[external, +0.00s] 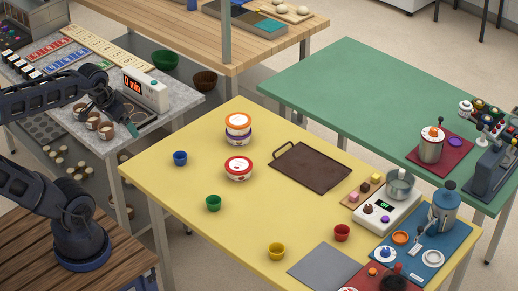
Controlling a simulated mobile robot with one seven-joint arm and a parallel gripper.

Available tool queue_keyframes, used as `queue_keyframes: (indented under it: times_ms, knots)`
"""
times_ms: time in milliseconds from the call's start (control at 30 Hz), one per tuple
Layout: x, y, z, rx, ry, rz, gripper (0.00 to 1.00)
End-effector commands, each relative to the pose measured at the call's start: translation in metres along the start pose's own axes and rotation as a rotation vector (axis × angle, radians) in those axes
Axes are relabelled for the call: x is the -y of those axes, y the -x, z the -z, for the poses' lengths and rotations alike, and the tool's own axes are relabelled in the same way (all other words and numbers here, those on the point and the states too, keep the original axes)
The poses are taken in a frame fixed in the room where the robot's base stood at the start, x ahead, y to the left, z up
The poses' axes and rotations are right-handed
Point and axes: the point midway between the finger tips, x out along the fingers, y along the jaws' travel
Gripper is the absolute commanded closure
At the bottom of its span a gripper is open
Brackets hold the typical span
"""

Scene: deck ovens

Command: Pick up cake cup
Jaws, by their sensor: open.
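Several small brown cups with pale tops, which look like cake cups, stand on the grey speckled counter (62,108). One is at the left (80,113), one in the middle (92,123) and one at the right (106,131). My gripper (106,117) is open, low over the counter just above and behind these cups. The fingers are small and dark here, and I cannot tell whether they touch or straddle a cup. My arm comes in from the left edge.
A timer box (146,90) stands close behind my gripper. The yellow table (215,255) holds small blue (180,158), green (213,203), yellow (276,251) and red (342,233) cups, round tubs (238,168) and a brown tray (311,167). Its left part is mostly clear.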

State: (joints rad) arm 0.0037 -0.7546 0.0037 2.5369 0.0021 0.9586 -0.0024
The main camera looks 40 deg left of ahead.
Motion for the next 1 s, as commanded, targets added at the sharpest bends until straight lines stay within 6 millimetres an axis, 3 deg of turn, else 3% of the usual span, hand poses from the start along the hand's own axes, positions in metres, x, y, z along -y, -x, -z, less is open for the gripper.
queue_keyframes:
  times_ms: [233, 367, 400, 767, 1000]
  knots:
    - [0.0, 0.0, 0.0, 0.0, 0.0, 0.0, 0.02]
    - [0.0, 0.0, 0.0, 0.0, 0.0, 0.0, 0.28]
    - [0.0, 0.0, 0.0, 0.0, 0.0, 0.0, 0.3]
    - [-0.002, -0.004, 0.004, 0.013, 0.022, -0.015, 0.3]
    - [-0.017, -0.035, 0.029, 0.1, 0.178, -0.1, 0.3]
